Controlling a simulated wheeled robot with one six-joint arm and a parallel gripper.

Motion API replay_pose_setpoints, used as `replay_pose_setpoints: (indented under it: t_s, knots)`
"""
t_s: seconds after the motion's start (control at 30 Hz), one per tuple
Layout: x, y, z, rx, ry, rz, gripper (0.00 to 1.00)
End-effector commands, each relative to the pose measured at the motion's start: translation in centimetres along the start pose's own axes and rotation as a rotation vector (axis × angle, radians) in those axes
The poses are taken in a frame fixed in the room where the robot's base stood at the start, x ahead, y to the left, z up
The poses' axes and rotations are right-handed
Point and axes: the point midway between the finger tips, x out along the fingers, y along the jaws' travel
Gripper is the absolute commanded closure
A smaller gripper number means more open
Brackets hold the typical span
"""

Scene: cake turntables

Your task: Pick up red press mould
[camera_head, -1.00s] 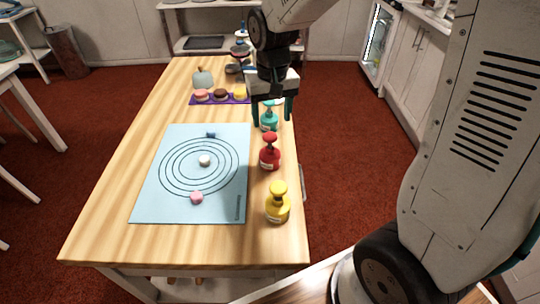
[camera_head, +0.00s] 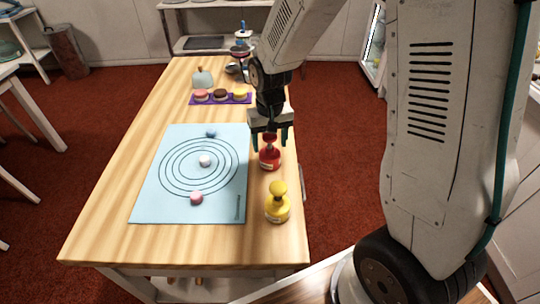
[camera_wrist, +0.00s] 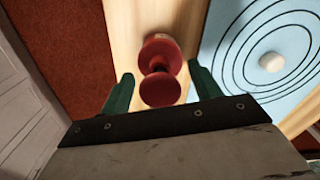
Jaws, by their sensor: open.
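The red press mould (camera_head: 269,159) stands upright on the table's right side, beside the blue mat. In the wrist view the red press mould (camera_wrist: 161,55) is seen from above, with its round knob nearest the camera. My gripper (camera_head: 270,143) is open above it, its fingertips at about the height of the knob in the head view. In the wrist view my gripper's (camera_wrist: 158,85) two green fingers lie to either side of the knob, with gaps on both sides. The mould's top is partly hidden by my gripper in the head view.
The yellow press mould (camera_head: 277,205) stands in front of the red one. The blue mat (camera_head: 160,205) with printed rings holds a few small pieces. A purple tray (camera_head: 193,103) with cakes lies farther back. My arm hides the teal mould's spot. The table's right edge is close.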

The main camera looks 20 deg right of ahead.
Motion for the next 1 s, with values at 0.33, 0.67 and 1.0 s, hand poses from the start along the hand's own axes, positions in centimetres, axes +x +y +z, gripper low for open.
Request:
replay_pose_setpoints:
  t_s: [0.33, 0.67, 1.0]
  knots:
    - [-0.1, 0.0, 0.0, 0.000, 0.000, 0.000, 1.00]
    - [-0.9, 0.0, -0.1, 0.000, 0.001, 0.000, 1.00]
    - [-7.5, 0.0, -0.1, 0.000, 0.004, -0.001, 1.00]
